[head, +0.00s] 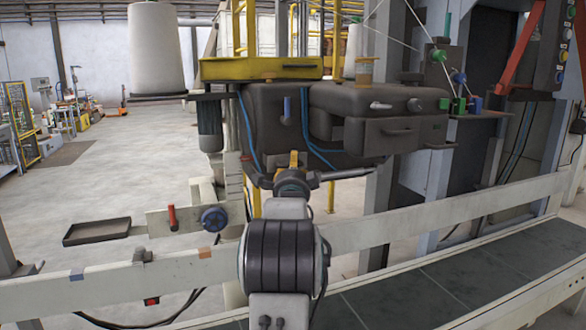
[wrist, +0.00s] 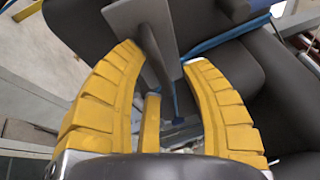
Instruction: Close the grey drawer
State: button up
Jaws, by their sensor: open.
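A dark grey drawer-like box (head: 395,135) with a small bar handle sits low on the right part of the dark machine body in the head view. Its front stands forward of the body; how far it is pulled out I cannot tell. My gripper (head: 293,160) is below and left of it, in front of the dark machine body. In the wrist view my gripper (wrist: 160,65) has its yellow fingers spread. A flat grey plate (wrist: 145,30) shows between and beyond the fingertips; I cannot tell whether they touch it. The drawer is not clearly identifiable in the wrist view.
A blue lever (head: 287,110) and blue cables are close above my gripper. A yellow tray (head: 262,68) and a white thread cone (head: 157,48) are above left. A pale rail (head: 440,222) and dark conveyor belt (head: 450,285) run in front. An empty dark tray (head: 97,231) is at left.

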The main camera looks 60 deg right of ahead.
grip_shut()
dwell(0.3)
